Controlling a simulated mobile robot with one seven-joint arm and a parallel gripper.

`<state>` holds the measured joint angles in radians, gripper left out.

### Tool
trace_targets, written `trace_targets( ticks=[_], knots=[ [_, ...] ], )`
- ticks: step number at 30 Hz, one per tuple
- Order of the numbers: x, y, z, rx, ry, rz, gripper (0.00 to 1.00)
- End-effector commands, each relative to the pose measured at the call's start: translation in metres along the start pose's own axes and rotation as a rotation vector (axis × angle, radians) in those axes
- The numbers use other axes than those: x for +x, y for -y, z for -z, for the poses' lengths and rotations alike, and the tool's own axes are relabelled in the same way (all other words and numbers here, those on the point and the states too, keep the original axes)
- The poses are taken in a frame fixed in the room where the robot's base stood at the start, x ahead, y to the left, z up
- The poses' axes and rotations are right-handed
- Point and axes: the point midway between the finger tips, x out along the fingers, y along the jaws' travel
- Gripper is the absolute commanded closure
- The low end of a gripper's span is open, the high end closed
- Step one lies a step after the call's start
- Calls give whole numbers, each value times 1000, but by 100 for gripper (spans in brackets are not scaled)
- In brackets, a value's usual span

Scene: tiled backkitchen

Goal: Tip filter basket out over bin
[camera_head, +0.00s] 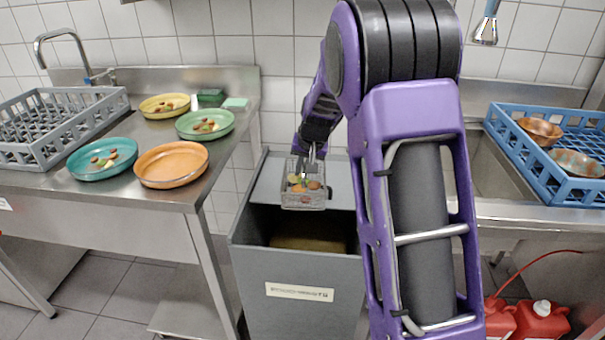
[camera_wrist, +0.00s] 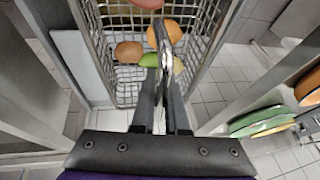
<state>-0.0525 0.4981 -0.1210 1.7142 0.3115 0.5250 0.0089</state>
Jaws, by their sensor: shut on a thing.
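The filter basket (camera_head: 304,197) is a small grey wire-mesh basket with several food scraps in it, orange, green and brown. It hangs about level above the bin in the head view, and it also shows in the wrist view (camera_wrist: 125,88). My gripper (camera_head: 310,160) is shut on the basket's metal handle; the fingers show in the wrist view (camera_wrist: 164,80). The bin (camera_head: 297,310) is a grey box with a label on its front. Its top is partly open, and something brownish lies inside. The purple arm hides the bin's right side.
A blue rack (camera_head: 555,160) with copper-coloured bowls stands by the sink at right. Red canisters (camera_head: 540,322) stand on the floor at lower right.

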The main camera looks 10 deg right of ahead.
Motion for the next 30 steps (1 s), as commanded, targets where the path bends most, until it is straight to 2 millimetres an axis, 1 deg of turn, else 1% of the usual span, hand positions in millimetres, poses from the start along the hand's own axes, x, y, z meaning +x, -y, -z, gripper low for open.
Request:
trace_targets(
  ticks=[5,8,12,14,21,30],
  knots=[
    [-1,0,0,0,-1,1,100],
    [2,0,-2,-2,-13,3,100],
    [12,-2,-9,-17,-96,10,100],
    [12,-3,-9,-23,-134,14,100],
    [25,-6,-15,-46,-266,23,100],
    [26,-5,-16,-55,-297,25,100]
  ],
)
